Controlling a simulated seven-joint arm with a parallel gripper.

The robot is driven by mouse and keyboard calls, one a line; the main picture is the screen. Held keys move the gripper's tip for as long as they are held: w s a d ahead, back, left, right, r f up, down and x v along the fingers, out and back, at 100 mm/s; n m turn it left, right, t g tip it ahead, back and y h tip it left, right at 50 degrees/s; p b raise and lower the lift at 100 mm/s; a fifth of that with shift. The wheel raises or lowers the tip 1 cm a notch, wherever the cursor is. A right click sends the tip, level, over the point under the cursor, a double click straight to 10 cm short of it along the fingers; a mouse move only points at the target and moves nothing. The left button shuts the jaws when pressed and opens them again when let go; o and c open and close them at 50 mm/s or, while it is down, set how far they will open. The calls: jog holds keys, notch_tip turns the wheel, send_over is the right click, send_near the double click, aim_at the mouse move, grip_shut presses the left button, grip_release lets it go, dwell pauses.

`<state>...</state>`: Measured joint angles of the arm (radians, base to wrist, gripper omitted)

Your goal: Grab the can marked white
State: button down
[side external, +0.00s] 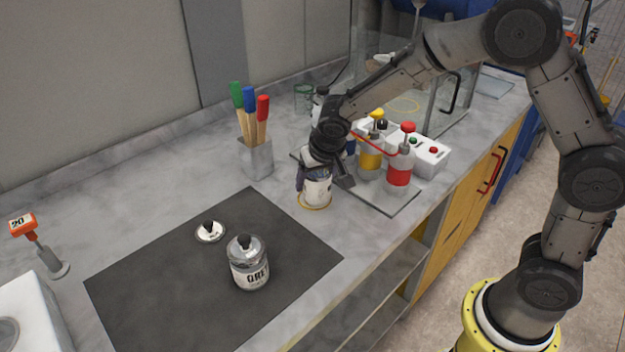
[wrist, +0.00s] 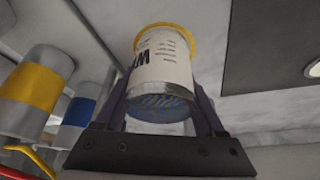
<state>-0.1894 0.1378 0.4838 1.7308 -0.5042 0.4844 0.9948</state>
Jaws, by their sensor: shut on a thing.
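The can (side external: 317,189) has a white label with dark lettering. In the wrist view the can (wrist: 163,70) shows a large W at the start of its mark; the rest of the word is turned out of sight. My gripper (side external: 316,176) comes down on it from above, one finger on each side. In the wrist view my gripper (wrist: 160,95) is shut on the can. The can is upright at a yellow ring (side external: 314,207) on the counter; I cannot tell if its base touches the surface. The end nearest the wrist camera looks bluish.
A tray (side external: 393,207) with yellow and red pump containers (side external: 398,172) stands close right of the can. A holder (side external: 256,160) with coloured-handled tools stands left. A grey-marked jar (side external: 249,265) and a lid (side external: 210,231) lie on the dark mat (side external: 150,285).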

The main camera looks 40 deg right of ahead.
jog(key=s, duration=3.1)
